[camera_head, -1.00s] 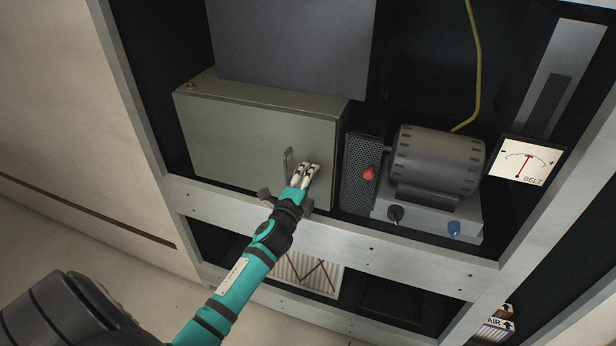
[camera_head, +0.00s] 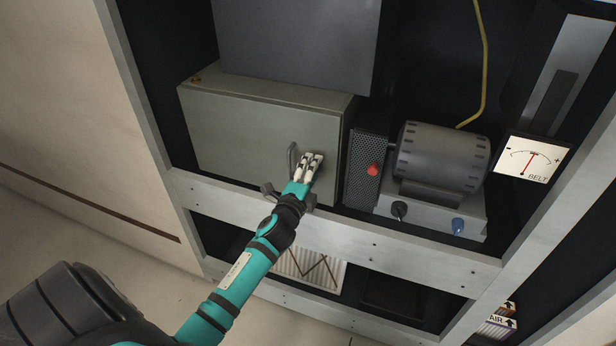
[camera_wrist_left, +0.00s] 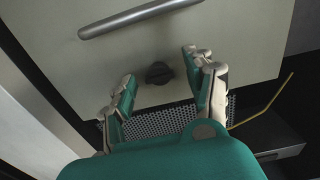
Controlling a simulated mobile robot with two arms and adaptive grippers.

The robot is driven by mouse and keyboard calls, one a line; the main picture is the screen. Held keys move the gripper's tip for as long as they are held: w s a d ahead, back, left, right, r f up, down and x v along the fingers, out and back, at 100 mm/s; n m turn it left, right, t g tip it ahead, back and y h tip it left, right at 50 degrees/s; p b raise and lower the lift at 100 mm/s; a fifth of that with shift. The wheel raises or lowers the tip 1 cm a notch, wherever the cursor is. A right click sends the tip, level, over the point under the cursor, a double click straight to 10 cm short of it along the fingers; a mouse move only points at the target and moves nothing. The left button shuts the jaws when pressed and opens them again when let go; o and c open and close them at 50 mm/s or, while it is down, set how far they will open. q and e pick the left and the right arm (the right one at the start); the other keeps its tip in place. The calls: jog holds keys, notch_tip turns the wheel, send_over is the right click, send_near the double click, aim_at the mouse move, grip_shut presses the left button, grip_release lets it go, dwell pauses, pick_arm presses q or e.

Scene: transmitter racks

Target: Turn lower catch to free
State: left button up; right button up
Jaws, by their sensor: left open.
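The grey-green cabinet (camera_head: 235,135) stands on a rack shelf, its door shut. A bar handle (camera_head: 291,160) shows on the door just left of my left gripper (camera_head: 311,163). In the left wrist view, a small dark knob (camera_wrist_left: 158,73), apparently the lower catch, sits on the door near the bar handle (camera_wrist_left: 137,17). My left gripper (camera_wrist_left: 160,72) is open, with one finger on each side of the knob. I cannot tell whether the fingers touch it. In the head view the knob is hidden behind the gripper. My right gripper is not in view.
Right of the cabinet are a perforated panel (camera_head: 361,185) with a red knob (camera_head: 373,170), a motor (camera_head: 440,157) and a BELT gauge (camera_head: 532,160). A pale rack rail (camera_head: 400,245) runs below. A yellow cable (camera_head: 484,70) hangs above the motor.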

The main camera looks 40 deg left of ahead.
pick_arm(q)
jog(key=v, duration=1.1)
jog(key=shift+s, duration=0.4)
jog(key=shift+d, duration=0.15)
